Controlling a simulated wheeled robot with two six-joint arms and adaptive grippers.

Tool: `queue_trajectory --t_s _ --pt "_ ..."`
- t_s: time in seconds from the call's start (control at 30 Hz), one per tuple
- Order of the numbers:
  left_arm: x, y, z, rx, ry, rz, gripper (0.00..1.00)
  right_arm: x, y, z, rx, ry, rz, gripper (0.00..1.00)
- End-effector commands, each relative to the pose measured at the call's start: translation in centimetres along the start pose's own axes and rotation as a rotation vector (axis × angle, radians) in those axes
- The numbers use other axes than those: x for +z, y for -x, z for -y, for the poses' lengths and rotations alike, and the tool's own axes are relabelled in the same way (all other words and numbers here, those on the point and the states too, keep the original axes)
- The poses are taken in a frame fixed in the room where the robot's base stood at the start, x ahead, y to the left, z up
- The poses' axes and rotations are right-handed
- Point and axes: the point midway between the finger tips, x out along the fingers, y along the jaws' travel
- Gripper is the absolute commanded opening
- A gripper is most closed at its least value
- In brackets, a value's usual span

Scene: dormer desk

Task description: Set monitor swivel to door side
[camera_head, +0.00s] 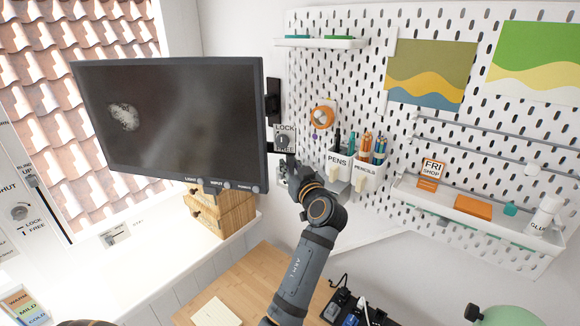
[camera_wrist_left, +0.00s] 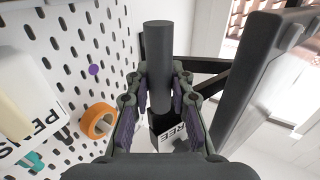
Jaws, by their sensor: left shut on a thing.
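The black monitor (camera_head: 170,115) hangs at the left in the head view on a dark wall mount (camera_head: 272,100), its screen facing the room. In the left wrist view the monitor (camera_wrist_left: 245,80) stands at the right, seen nearly edge-on. A LOCK/FREE plate (camera_head: 285,129) with a round knob sits just right of the monitor. My left gripper (camera_head: 291,160) is just below this plate. In the left wrist view its fingers (camera_wrist_left: 160,95) are shut around a dark grey cylindrical handle (camera_wrist_left: 157,45). A FREE label (camera_wrist_left: 174,140) shows partly behind them. My right gripper is not in view.
Pen and pencil cups (camera_head: 368,168) and an orange tape roll (camera_head: 322,115) hang on the pegboard (camera_head: 350,80) close to the right of the gripper. Wooden drawers (camera_head: 232,212) stand below the monitor. The window (camera_head: 80,35) is behind it at the left.

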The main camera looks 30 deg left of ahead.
Motion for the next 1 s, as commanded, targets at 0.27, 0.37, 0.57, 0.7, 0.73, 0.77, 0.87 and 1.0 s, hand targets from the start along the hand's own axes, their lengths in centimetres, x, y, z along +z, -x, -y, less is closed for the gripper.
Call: queue_trajectory --t_s 0.27,0.37,0.57,0.7,0.73,0.77,0.87,1.0 --pt "0.2 0.0 0.1 -0.003 -0.003 0.004 0.0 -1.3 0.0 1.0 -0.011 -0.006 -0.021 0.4" --pt "0.4 -0.2 -0.1 -0.002 -0.004 0.004 0.0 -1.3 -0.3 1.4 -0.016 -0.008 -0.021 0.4" --pt "1.0 -2.9 -2.1 -0.002 -0.002 0.0 0.0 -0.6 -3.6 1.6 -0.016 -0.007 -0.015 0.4" --pt "0.7 -4.9 -3.3 -0.002 -0.002 0.001 0.0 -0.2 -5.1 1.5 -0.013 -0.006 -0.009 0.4" --pt "0.7 -5.2 -3.5 -0.001 -0.003 0.002 0.0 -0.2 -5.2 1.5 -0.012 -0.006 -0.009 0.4" --pt "0.6 -5.5 -3.6 -0.001 -0.002 0.003 0.0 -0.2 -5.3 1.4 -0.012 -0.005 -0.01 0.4" --pt "0.5 -5.8 -3.8 -0.001 -0.003 0.006 0.0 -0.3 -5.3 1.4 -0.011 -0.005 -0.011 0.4" --pt "0.4 -5.7 -3.8 0.0 -0.004 0.008 0.0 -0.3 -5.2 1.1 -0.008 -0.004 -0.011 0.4"
